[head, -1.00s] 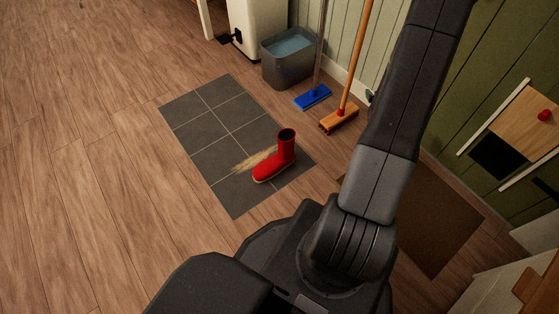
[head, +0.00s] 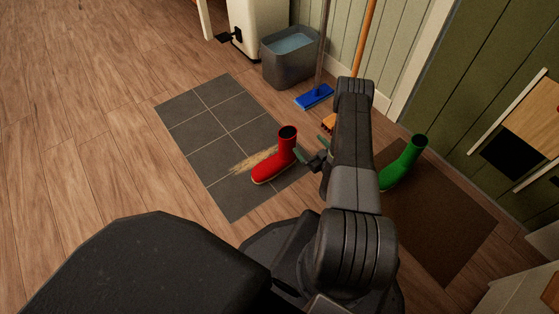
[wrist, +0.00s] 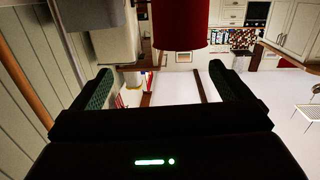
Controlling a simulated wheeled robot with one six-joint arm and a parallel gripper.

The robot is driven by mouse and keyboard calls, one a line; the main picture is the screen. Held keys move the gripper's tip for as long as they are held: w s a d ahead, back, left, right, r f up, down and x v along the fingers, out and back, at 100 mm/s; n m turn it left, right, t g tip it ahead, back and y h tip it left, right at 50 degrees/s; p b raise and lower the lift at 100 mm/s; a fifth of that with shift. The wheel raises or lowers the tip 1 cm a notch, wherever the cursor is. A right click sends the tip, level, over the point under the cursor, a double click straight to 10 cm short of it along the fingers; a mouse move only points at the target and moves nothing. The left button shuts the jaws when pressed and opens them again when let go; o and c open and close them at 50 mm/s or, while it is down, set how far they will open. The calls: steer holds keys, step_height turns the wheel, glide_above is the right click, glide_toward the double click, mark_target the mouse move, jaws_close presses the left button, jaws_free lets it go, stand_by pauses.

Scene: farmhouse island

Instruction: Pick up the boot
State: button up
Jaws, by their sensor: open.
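A red boot (head: 275,163) stands upright on the grey tiled patch (head: 205,125), its toe toward the lower left. A green boot (head: 404,163) stands on a brown mat at the right, partly hidden by my arm. My gripper (head: 310,155) is just right of the red boot in the head view, with its fingers pointing toward it. In the wrist view my gripper (wrist: 165,80) is open and empty. The red boot (wrist: 180,25) shows there beyond the fingers, cut off by the top edge. I cannot tell if a finger touches it.
A tan smear (head: 253,161) marks the tiles beside the red boot. A grey bucket of water (head: 289,68), a blue mop (head: 314,96) and a mostly hidden orange broom (head: 328,121) stand by the wall. The brown mat (head: 435,225) is at right. Wooden floor at left is clear.

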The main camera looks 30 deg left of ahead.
mark_target(292, 142)
steer(key=shift+g+y, duration=0.3)
steer(key=shift+y, duration=0.2)
steer(key=a+f+b, duration=0.1)
steer(key=a, duration=0.1)
steer(key=a+f+b, duration=0.1)
steer(key=a, duration=0.2)
steer(key=a+f+b, duration=0.1)
steer(key=a, duration=0.2)
steer(key=shift+w+a+f, duration=0.1)
steer(key=shift+w+f, duration=0.05)
steer(key=shift+f, duration=0.05)
steer(key=b+x, duration=0.2)
steer(key=x, duration=0.3)
steer(key=shift+w, duration=0.15)
steer(key=shift+w+a+r, duration=0.1)
steer(key=shift+w+a, duration=0.1)
steer(key=shift+a, duration=0.05)
steer(key=c, duration=1.7)
